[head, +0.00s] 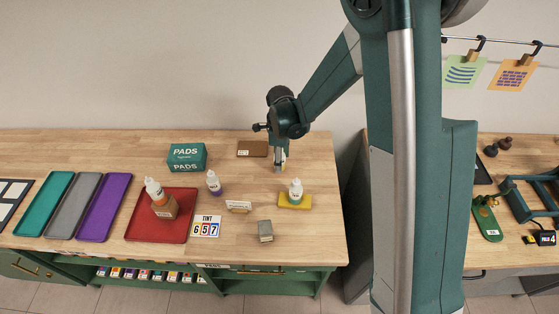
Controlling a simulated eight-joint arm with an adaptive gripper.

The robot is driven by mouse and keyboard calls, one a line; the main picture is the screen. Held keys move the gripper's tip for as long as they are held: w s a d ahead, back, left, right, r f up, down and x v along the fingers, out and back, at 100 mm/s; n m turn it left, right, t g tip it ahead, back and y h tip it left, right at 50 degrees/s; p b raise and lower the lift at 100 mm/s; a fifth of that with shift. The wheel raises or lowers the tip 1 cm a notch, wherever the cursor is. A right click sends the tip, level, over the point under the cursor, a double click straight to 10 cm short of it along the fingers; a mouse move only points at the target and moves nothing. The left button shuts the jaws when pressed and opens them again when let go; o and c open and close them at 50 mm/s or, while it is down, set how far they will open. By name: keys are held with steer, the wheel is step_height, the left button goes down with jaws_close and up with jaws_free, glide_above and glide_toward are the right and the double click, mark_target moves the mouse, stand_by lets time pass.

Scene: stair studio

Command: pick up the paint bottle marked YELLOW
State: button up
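Several small white paint bottles with nozzles stand on the wooden bench, and their labels are too small to read. One bottle (154,188) with an orange-red band is on a brown block in the red tray (135,233). One bottle (213,183) with a purple base stands right of the tray. One bottle (295,192) with a green base is on a yellow pad (283,204). My gripper (280,165) points down near the back of the bench, behind and left of the yellow pad. A small pale and yellow patch shows at its fingers; I cannot tell whether this is a bottle.
A green PADS box (187,157) and a brown block (252,148) stand at the back. A TINT 657 card (206,227), a small sign (238,206) and a grey block (265,231) are near the front. Teal, grey and purple trays (105,208) lie left.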

steer(key=c, duration=1)
steer(key=shift+r, duration=0.1)
steer(key=shift+c, duration=0.2)
steer(key=shift+r, duration=4.95)
